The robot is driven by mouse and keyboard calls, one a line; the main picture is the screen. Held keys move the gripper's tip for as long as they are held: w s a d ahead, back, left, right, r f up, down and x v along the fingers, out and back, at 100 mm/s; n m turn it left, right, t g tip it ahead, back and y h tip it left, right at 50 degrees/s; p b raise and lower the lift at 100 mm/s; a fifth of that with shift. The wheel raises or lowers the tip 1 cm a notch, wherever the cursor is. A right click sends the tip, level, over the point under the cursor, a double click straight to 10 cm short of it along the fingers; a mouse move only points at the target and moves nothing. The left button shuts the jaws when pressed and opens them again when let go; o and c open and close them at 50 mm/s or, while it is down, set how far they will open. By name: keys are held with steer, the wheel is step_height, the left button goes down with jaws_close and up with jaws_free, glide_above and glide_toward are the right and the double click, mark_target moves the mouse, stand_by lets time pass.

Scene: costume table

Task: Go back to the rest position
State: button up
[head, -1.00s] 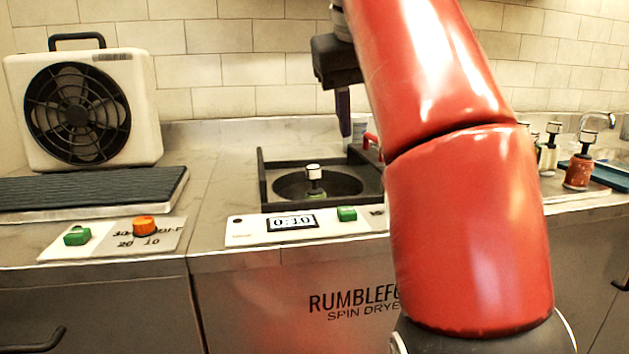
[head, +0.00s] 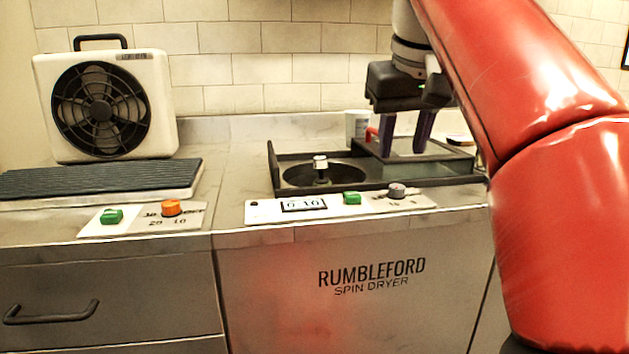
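My gripper (head: 405,146) hangs pointing down over the right part of the spin dryer's top. Its two dark purple fingers are apart, with nothing visible between them. My red arm fills the right side of the view. The spin dryer (head: 345,262) has a dark-framed round well (head: 298,182) with a white-capped spindle (head: 320,166) standing in it. A glassy sliding lid (head: 445,168) sits to the right of the well, below the fingers. Whether the fingertips touch it I cannot tell.
A white box fan (head: 150,110) stands at the back left behind a dark ribbed mat (head: 90,180). Panels with a green button (head: 352,198), a grey knob (head: 397,190) and an orange knob (head: 171,208) line the counter front. A white cup (head: 357,126) stands behind the dryer.

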steer(key=s+d+f+y, duration=0.1)
steer(key=s+d+f, duration=0.2)
steer(key=d+f, duration=0.35)
steer(key=s+a+f, duration=0.1)
steer(key=s+f, duration=0.3)
steer(key=f, duration=0.4)
steer(key=s+a+f+m, duration=0.1)
steer(key=s+f, duration=0.4)
steer(key=f, duration=0.4)
steer(key=s+a+f+m+t, duration=0.1)
steer(key=s+f, duration=0.4)
steer(key=f, duration=0.4)
steer(key=shift+a+f+h, duration=0.15)
steer(key=shift+h, duration=0.25)
